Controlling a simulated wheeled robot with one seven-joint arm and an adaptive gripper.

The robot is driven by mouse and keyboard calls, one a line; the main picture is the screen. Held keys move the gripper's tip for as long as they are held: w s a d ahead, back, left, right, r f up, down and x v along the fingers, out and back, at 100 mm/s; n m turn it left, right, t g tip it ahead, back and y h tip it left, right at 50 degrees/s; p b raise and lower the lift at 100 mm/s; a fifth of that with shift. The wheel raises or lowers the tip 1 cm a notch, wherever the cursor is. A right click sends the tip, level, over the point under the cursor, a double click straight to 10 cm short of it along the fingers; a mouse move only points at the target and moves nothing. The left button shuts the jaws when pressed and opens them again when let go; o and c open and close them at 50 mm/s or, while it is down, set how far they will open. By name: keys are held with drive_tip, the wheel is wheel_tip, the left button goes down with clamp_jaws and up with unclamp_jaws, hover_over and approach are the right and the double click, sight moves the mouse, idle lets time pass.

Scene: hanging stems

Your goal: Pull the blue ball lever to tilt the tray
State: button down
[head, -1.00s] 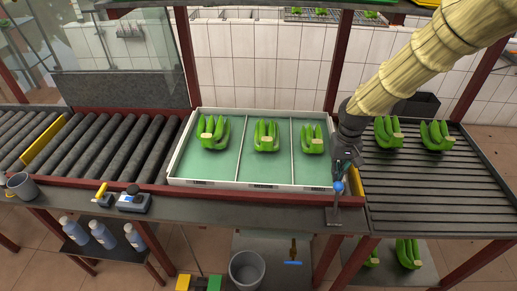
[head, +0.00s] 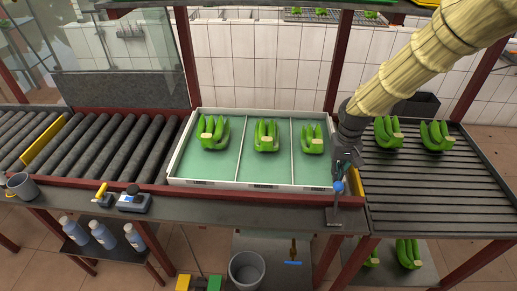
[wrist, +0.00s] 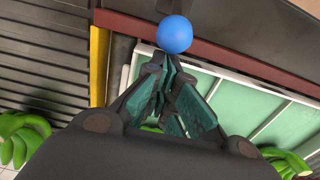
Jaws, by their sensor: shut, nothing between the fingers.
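The blue ball lever (head: 338,187) stands on the metal ledge in front of the tray's right end. In the wrist view its ball (wrist: 174,35) sits just beyond my fingertips. My gripper (head: 340,170) is shut and empty, right behind and above the ball; its fingers (wrist: 168,68) point at the ball. I cannot tell whether they touch it. The tray (head: 252,186) has a white rim, a green floor and three compartments, each with a green banana bunch (head: 265,136). It lies flat.
A slatted rack (head: 430,190) with banana bunches is to the right. A roller conveyor (head: 110,150) is to the left. A scale-like device (head: 133,203) and grey cup (head: 21,186) stand on the ledge. A bucket (head: 247,270) is below.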

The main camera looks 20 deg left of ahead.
sight(337, 199)
drive_tip(key=shift+f+b, duration=0.4)
drive_tip(key=shift+f, duration=1.05)
drive_tip(key=shift+s, duration=0.1)
drive_tip(key=shift+s+d+p, duration=0.2)
drive_tip(key=shift+s+d, duration=0.2)
drive_tip(key=shift+s, duration=0.85)
drive_tip(key=shift+s+d+p, duration=0.2)
drive_tip(key=shift+s+d, duration=0.2)
drive_tip(key=shift+s, duration=0.8)
drive_tip(key=shift+s+d+p, duration=0.2)
drive_tip(key=shift+s+d, duration=0.2)
drive_tip(key=shift+s, duration=0.85)
drive_tip(key=shift+w, duration=0.15)
drive_tip(key=shift+w+a, duration=0.15)
drive_tip(key=shift+w, duration=0.3)
drive_tip(key=shift+r+p, duration=0.15)
drive_tip(key=shift+p, duration=0.2)
wheel_tip(337, 199, up, 10)
drive_tip(key=p, duration=0.7)
